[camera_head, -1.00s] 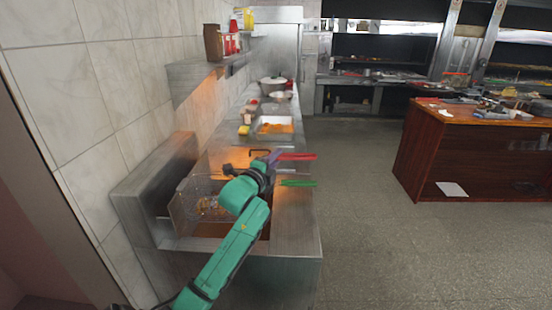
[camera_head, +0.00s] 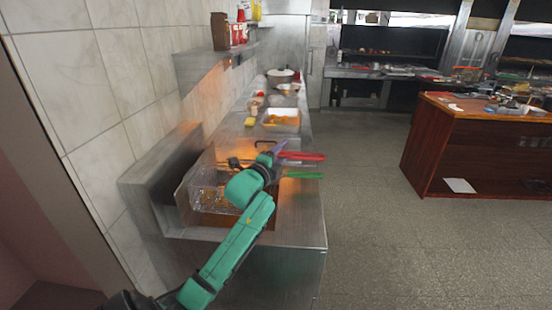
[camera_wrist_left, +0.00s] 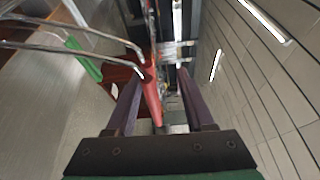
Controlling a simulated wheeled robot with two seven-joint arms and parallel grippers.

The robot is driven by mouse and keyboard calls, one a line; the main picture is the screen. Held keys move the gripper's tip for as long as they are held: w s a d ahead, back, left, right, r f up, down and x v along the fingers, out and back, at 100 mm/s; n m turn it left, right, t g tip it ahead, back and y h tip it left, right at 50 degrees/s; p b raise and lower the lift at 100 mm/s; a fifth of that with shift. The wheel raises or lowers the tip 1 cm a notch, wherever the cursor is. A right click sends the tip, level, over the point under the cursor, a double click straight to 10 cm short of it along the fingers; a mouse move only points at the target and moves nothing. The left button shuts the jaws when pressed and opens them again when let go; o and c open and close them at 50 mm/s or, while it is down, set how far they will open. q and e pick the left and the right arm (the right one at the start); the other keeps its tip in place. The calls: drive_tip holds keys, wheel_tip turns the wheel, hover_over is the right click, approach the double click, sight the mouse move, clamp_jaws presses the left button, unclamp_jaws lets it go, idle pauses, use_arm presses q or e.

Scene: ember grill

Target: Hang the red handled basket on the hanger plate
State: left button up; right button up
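The red handle (camera_head: 303,157) of the red handled basket sticks out to the right over the fryer's front edge. A wire mesh basket (camera_head: 205,185) sits over the fryer, though my arm hides how mesh and handles join. My left gripper (camera_head: 280,148) is at the inner end of the red handle. In the left wrist view, its purple fingers (camera_wrist_left: 160,103) are apart, with the red handle (camera_wrist_left: 152,97) between them, nearer the left finger. A gap shows toward the right finger. The hanger plate is not clearly distinguishable; an upright steel panel (camera_head: 160,160) stands behind the fryer. My right gripper is out of view.
A green handle (camera_head: 304,175) lies just nearer than the red one; it also shows in the wrist view (camera_wrist_left: 84,60). A food tray (camera_head: 282,124) and pots (camera_head: 283,76) stand farther along the counter. A shelf (camera_head: 205,66) overhangs it. The floor to the right is clear.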

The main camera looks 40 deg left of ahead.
use_arm(q)
drive_tip(key=b+v, duration=0.4)
drive_tip(key=v, duration=1)
drive_tip(key=shift+s, duration=0.2)
drive_tip(key=shift+w, duration=0.1)
